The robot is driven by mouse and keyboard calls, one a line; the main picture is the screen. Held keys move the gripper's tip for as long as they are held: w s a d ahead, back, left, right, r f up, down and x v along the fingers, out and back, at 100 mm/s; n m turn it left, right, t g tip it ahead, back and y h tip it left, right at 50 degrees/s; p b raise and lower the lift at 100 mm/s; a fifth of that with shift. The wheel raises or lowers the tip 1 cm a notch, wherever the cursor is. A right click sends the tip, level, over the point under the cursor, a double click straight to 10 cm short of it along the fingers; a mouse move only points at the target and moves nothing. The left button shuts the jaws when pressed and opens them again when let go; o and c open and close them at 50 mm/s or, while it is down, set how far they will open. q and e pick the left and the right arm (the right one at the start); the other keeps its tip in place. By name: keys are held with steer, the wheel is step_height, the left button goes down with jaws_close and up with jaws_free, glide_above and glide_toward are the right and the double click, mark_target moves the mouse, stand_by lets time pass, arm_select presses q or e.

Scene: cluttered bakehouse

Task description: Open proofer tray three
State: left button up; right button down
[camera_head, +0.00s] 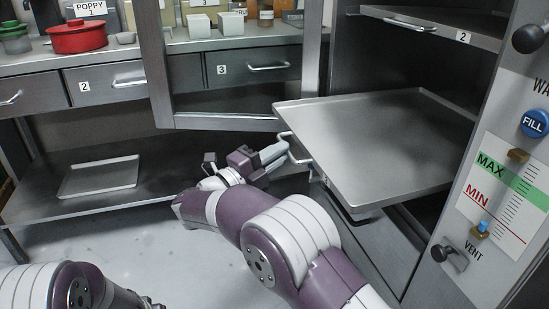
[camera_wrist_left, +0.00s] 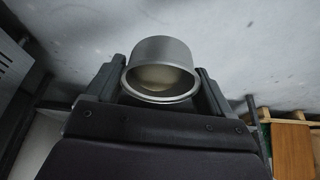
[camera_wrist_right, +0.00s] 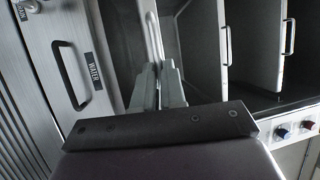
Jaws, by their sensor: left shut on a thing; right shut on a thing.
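A wide grey metal tray (camera_head: 385,140) sticks far out of the tall cabinet on the right, below the tray marked 2 (camera_head: 440,24). Its own number is not readable. My right gripper (camera_head: 276,154) is shut on the bar handle (camera_head: 295,150) at its front edge. In the right wrist view the right gripper's fingers (camera_wrist_right: 158,88) close on a pale bar (camera_wrist_right: 154,38). In the left wrist view my left gripper (camera_wrist_left: 163,80) is shut on a round metal cup (camera_wrist_left: 164,64) with something pale inside. The left gripper is outside the head view.
A framed glass door (camera_head: 157,65) stands open left of the tray. Counter drawers 2 (camera_head: 105,84) and 3 (camera_head: 252,68) look shut. A red pot (camera_head: 78,38) stands on the counter. A flat tray (camera_head: 99,176) lies on the low shelf. A control panel (camera_head: 500,180) with knobs is at right.

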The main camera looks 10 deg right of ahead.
steer(key=c, duration=1.2)
jaws_free()
arm_select(q)
step_height(320, 180, up, 4)
steer(key=p, duration=0.4)
steer(key=shift+r, duration=0.2)
arm_select(e)
steer(key=v, duration=1.2)
steer(key=shift+f, duration=0.1)
